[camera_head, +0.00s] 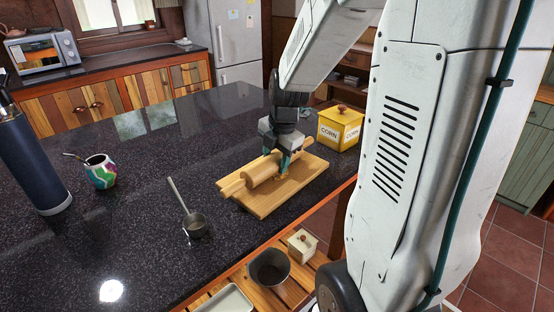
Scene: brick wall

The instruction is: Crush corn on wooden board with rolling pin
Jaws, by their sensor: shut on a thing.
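A light wooden board (272,205) lies on the dark speckled counter, near its right front edge. A wooden rolling pin (260,171) lies across the board from lower left to upper right. My gripper (287,163) reaches down from above and is shut on the rolling pin near its far right end. Small golden bits of corn (281,177) show on the board beside the pin, under the gripper; most of the corn is hidden or too small to make out. A yellow box marked CORN (341,129) with a brown knob stands just behind the board to the right.
A metal ladle-like cup (195,222) with a long handle is left of the board. A patterned mate cup (101,172) and dark blue flask (34,160) stand at far left. A lower wooden shelf holds a metal pot (270,268) and small white box (302,244). The counter's middle is clear.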

